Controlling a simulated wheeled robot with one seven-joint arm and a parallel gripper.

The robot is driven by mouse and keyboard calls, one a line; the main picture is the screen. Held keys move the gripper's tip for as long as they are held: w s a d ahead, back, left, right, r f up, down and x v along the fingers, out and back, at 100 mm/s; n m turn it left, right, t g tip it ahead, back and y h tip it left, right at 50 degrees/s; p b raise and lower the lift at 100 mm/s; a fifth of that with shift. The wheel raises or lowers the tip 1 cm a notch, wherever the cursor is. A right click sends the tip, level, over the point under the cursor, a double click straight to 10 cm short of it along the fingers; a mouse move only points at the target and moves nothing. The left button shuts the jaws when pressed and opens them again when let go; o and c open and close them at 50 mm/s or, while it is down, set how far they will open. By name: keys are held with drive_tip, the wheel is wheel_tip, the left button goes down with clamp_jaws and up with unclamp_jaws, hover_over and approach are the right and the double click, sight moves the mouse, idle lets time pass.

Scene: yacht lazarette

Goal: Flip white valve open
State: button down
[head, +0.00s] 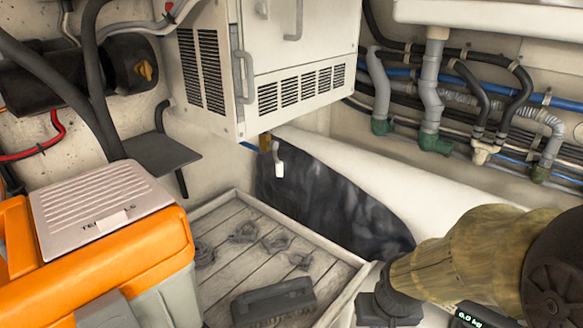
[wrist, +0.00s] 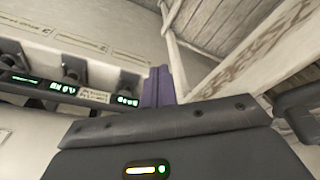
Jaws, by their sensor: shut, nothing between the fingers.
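The valve with a white-ended handle (head: 278,162) hangs under the lower front corner of the white cabinet in the head view. A brass-coloured fitting (head: 265,143) shows just left of it. The handle points mostly downward. The valve is small, and I cannot make it out in the wrist view. My gripper (wrist: 159,78) shows in the wrist view as two thin purple fingers close together, shut and empty. I see no contact between the fingers and the valve. The fingers are not clearly seen in the head view.
The white vented cabinet (head: 290,68) overhangs the valve. A wooden slatted tray (head: 225,268) holds a dark brush (head: 274,303) and several knotted pieces. An orange toolbox (head: 150,252) stands left. Pipes and hoses (head: 432,90) line the right wall. A dark panel (head: 325,200) lies below the valve.

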drive_tip(key=w+d+r+m+t+y+p, duration=0.15)
drive_tip(key=w+r+t+p, duration=0.3)
drive_tip(key=w, duration=0.45)
drive_tip(key=w+a+r+m+t+p, duration=0.1)
drive_tip(key=w+r+m+t+p, duration=0.2)
drive_tip(key=w+r, duration=0.5)
drive_tip(key=w+a+r+m+y+p, duration=0.2)
drive_tip(key=w+a+r+y, duration=0.4)
drive_tip(key=y, duration=0.7)
drive_tip(key=shift+w+a+r+p, duration=0.3)
drive_tip(key=shift+r+p, duration=0.1)
drive_tip(key=shift+r, duration=0.2)
drive_tip(key=shift+a+m, duration=0.1)
drive_tip(key=shift+m, duration=0.15)
